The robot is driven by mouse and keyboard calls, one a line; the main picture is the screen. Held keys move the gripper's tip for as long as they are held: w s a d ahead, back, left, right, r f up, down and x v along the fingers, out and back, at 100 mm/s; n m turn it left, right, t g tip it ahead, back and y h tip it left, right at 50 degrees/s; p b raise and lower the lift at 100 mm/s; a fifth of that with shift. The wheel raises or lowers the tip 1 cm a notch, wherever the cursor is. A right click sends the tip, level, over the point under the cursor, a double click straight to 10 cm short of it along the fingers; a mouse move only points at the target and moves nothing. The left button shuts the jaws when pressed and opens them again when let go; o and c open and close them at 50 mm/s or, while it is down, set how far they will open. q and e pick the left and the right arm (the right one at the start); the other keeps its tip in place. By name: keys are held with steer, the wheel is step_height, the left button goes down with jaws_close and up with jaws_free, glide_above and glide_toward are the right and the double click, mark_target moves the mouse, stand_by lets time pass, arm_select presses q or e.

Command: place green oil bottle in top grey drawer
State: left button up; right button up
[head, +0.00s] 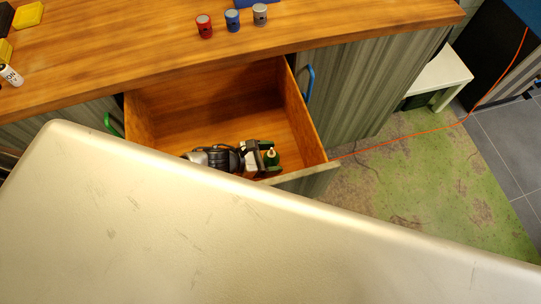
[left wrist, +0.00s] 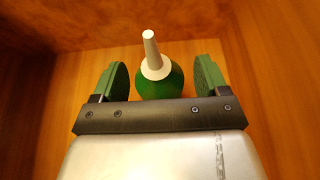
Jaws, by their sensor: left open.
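The green oil bottle (head: 272,155) with a white nozzle stands inside the open grey drawer (head: 215,122), near its front right corner. The drawer has a wooden inside and a grey striped front. My left gripper (head: 268,159) is down in the drawer at the bottle. In the left wrist view the bottle (left wrist: 160,82) stands upright between the two green finger pads of the gripper (left wrist: 161,78), with a visible gap on each side. The fingers are open. The bottle's lower part is hidden behind the gripper body. My right gripper is not in view.
Red (head: 205,27), blue (head: 232,20) and grey (head: 260,15) cans stand on the wooden worktop (head: 130,50) above the drawer. A white bottle (head: 11,75) is at its left. An orange cable (head: 430,131) crosses the floor on the right. The drawer's back is empty.

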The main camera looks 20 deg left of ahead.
mark_target(265, 158)
arm_select(q)
steer(key=p+v, duration=0.2)
steer(key=v, duration=0.5)
steer(key=shift+a+r, duration=0.15)
steer(key=shift+a, duration=0.05)
steer(key=shift+s, duration=0.1)
